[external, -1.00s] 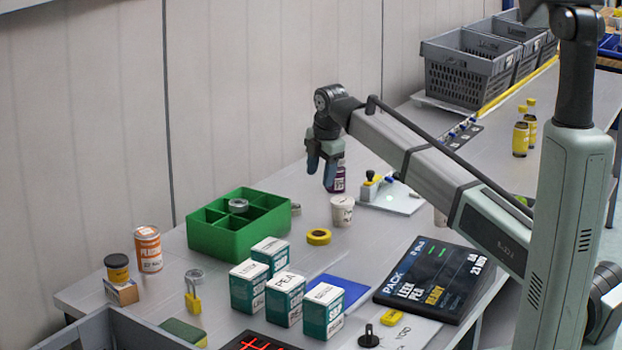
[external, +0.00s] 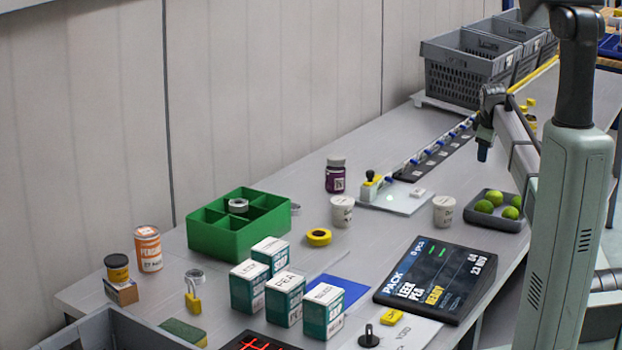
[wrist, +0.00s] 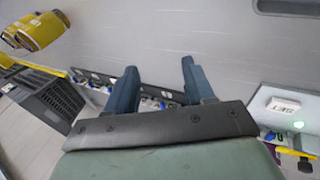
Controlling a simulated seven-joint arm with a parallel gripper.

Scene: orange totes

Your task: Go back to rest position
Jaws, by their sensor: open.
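My gripper (external: 484,145) hangs over the right part of the table in the external view, fingers pointing down, with my arm folded back beside my column. In the wrist view my gripper (wrist: 157,82) shows two blue-grey fingers spread apart with nothing between them. It is open and empty. It is above the bench near the strip of blue-knobbed parts (external: 440,150), apart from every object.
A tray of limes (external: 497,226) stands below and right of my gripper. White cups, a purple jar (external: 335,174), a green divided box (external: 214,238), several teal boxes and a dark display (external: 435,279) stand nearer. Grey crates (external: 472,72) stand at the back.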

